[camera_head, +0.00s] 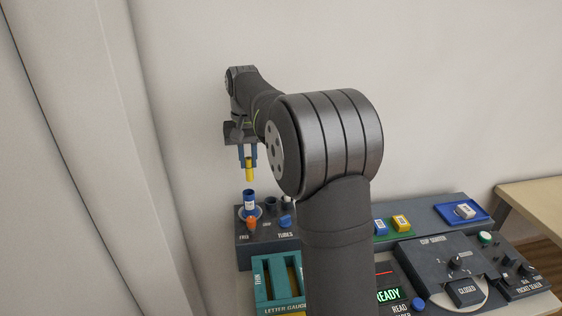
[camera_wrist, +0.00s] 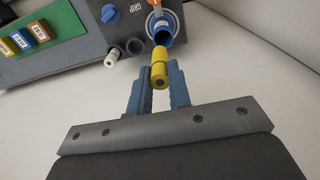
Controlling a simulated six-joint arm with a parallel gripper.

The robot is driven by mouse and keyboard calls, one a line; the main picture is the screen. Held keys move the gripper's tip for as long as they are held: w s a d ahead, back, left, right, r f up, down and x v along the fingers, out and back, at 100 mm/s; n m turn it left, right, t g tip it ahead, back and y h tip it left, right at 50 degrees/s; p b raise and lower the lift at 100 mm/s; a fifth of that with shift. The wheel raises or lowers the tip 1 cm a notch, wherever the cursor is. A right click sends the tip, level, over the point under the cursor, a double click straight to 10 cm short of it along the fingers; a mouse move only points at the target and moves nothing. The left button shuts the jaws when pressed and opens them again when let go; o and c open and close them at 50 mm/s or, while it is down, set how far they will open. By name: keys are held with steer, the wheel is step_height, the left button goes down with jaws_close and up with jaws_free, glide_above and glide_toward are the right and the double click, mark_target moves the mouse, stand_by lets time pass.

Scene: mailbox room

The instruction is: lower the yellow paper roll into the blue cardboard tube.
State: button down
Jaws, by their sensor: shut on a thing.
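The yellow paper roll (camera_head: 250,172) hangs upright between the blue fingers of my gripper (camera_head: 248,160), which is shut on it. In the wrist view the yellow roll (camera_wrist: 159,69) sits between my fingertips (camera_wrist: 159,76). The blue cardboard tube (camera_head: 249,202) stands upright in the dark tube station below the roll. In the wrist view the tube's open mouth (camera_wrist: 162,36) shows just beyond the roll's far end. In the head view a gap separates the roll's lower end from the tube's rim.
The tube station (camera_head: 243,245) has an orange knob (camera_head: 252,222), a blue knob (camera_head: 285,221) and other sockets near the tube. A teal letter gauge (camera_head: 262,285) stands in front. Panels with blocks and switches lie to the right. The wall behind is bare.

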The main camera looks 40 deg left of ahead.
mark_target(247, 179)
steer(key=shift+s+a+r, duration=0.1)
steer(key=shift+s+r, duration=0.2)
steer(key=shift+s, duration=0.05)
steer(key=shift+f, duration=2)
steer(key=shift+f, duration=0.3)
steer(key=shift+f, duration=1.45)
steer(key=c, duration=1)
jaws_free()
steer(key=shift+r, duration=0.1)
steer(key=shift+r, duration=2.9)
